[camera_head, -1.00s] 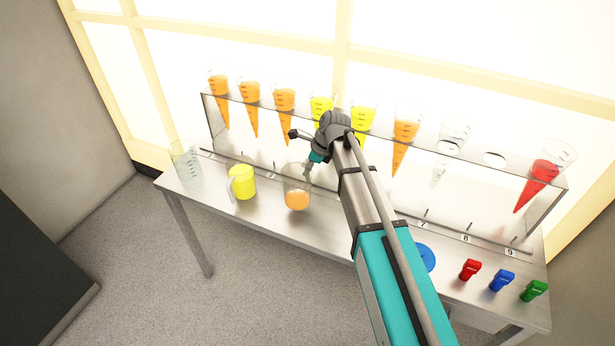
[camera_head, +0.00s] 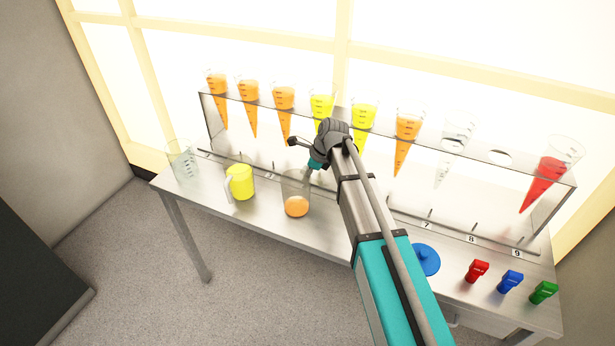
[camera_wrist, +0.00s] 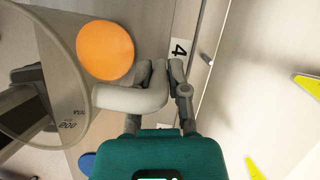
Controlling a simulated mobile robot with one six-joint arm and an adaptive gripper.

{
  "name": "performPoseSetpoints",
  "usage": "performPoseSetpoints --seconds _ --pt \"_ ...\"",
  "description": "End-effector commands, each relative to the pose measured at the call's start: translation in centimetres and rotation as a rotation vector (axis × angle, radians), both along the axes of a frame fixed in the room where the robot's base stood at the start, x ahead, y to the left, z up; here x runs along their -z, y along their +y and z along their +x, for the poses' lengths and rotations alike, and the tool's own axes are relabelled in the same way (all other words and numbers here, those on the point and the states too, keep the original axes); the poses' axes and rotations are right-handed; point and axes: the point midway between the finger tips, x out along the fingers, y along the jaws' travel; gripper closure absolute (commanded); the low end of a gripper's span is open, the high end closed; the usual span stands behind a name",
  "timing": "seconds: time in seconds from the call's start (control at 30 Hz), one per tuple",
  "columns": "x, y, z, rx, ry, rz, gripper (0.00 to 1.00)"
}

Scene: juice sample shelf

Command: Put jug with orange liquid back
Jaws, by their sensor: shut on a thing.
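The jug with orange liquid (camera_head: 296,190) is a clear jug with a small amount of orange at its bottom. It is at the front of the metal table, right of the yellow jug. In the wrist view the jug (camera_wrist: 62,110) fills the left side, with its orange liquid (camera_wrist: 105,50) at the top and its grey handle at my fingers. My gripper (camera_wrist: 170,85) is shut on the jug's handle. In the head view my gripper (camera_head: 312,166) is at the jug's right side, partly hidden by my arm. I cannot tell whether the jug touches the table.
A jug with yellow liquid (camera_head: 240,182) and an empty clear jug (camera_head: 183,160) stand to the left. Behind is a clear rack (camera_head: 225,125) holding several cones of orange, yellow, clear and red. A blue disc (camera_head: 426,260) and red, blue and green clips (camera_head: 510,282) lie at the right.

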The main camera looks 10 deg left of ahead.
Motion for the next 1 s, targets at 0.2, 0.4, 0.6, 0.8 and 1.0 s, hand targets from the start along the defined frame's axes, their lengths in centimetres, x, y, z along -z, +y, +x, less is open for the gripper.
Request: performPoseSetpoints --seconds 0.2,0.4,0.6,0.8,1.0 --pt "0.38 0.0 0.01 0.0 0.0 0.0 1.0" --pt "0.26 -0.01 0.0 0.0 0.0 0.0 0.45" --pt "0.26 -0.02 0.01 0.0 0.0 0.0 0.45" --pt "0.19 -0.14 0.04 0.001 -0.001 0.0 0.45" --pt "-0.39 -0.22 0.04 0.001 -0.001 0.0 0.45"
